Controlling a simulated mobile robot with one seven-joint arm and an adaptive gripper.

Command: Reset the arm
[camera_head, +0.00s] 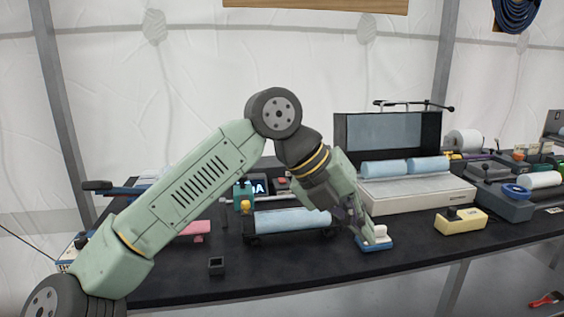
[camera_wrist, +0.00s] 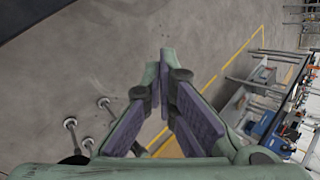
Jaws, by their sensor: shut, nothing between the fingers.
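My arm reaches from the lower left of the head view, bends at a high elbow and comes down toward the right. My gripper (camera_head: 362,222) points downward in front of the black table (camera_head: 300,277) or over it; I cannot tell which. In the wrist view my gripper (camera_wrist: 162,82) shows its green fingers with purple pads, the tips drawn together and nothing between them. Behind the fingers in that view lies grey floor, with a yellow line. In the head view a small blue and white item (camera_head: 376,243) appears right at the fingertips; I cannot tell whether they touch.
A light blue roll (camera_head: 290,220) lies behind my wrist. A white machine with blue rolls (camera_head: 415,192) stands at the back, a yellow block (camera_head: 461,221) to the right. A small black cup (camera_head: 216,264) stands near the front edge. The table's front middle is mostly clear.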

